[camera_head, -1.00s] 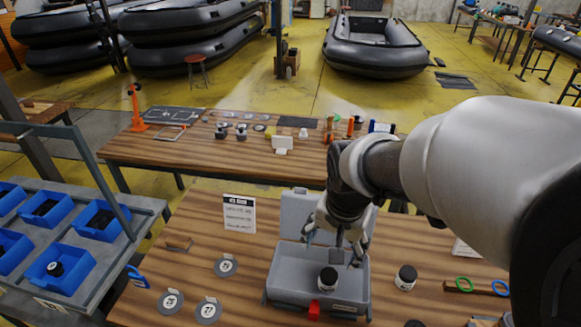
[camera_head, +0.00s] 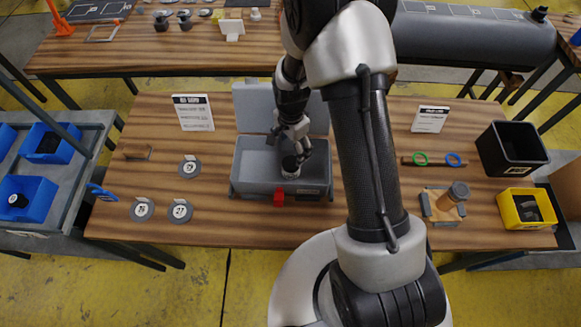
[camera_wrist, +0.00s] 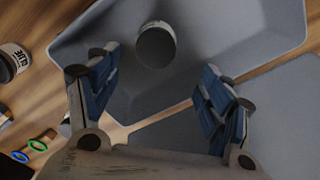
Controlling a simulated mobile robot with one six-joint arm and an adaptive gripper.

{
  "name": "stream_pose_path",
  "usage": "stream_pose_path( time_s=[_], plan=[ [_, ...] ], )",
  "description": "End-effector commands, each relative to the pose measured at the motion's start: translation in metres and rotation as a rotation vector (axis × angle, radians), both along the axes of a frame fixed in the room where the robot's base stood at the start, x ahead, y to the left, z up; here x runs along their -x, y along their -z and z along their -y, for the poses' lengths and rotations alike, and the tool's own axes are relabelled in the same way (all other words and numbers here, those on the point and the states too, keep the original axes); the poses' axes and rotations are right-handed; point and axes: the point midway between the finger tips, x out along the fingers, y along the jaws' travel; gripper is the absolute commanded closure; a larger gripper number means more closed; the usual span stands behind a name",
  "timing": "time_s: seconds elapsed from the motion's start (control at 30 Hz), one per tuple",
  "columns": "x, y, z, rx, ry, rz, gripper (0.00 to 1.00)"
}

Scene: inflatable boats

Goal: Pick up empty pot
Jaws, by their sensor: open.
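A small dark pot with a pale label (camera_head: 290,167) stands inside the grey open box (camera_head: 258,187) on the wooden table. In the wrist view the pot (camera_wrist: 156,45) shows from above as a dark round top, just beyond and between my fingers. My gripper (camera_head: 291,143) is over the box, close above the pot, with its fingers apart. In the wrist view the open gripper (camera_wrist: 158,70) has nothing between its blue-padded fingers. Whether a finger touches the pot is unclear. A second pot, labelled GLUE (camera_wrist: 10,62), stands outside the box.
The box lid (camera_head: 250,105) stands up behind. A red latch (camera_head: 279,195) is on the box front. Numbered discs (camera_head: 180,211) lie to the left. A wooden fixture (camera_head: 442,205), yellow bin (camera_head: 527,209) and black bin (camera_head: 512,147) are to the right. My arm hides table right of the box.

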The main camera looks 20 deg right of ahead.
Motion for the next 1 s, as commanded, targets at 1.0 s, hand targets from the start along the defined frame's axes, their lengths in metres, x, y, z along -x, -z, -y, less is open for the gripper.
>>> stream_pose_path(
  time_s=[1.0],
  plan=[
    [0.008, 0.087, 0.002, 0.001, -0.001, 0.002, 0.28]
  ],
)
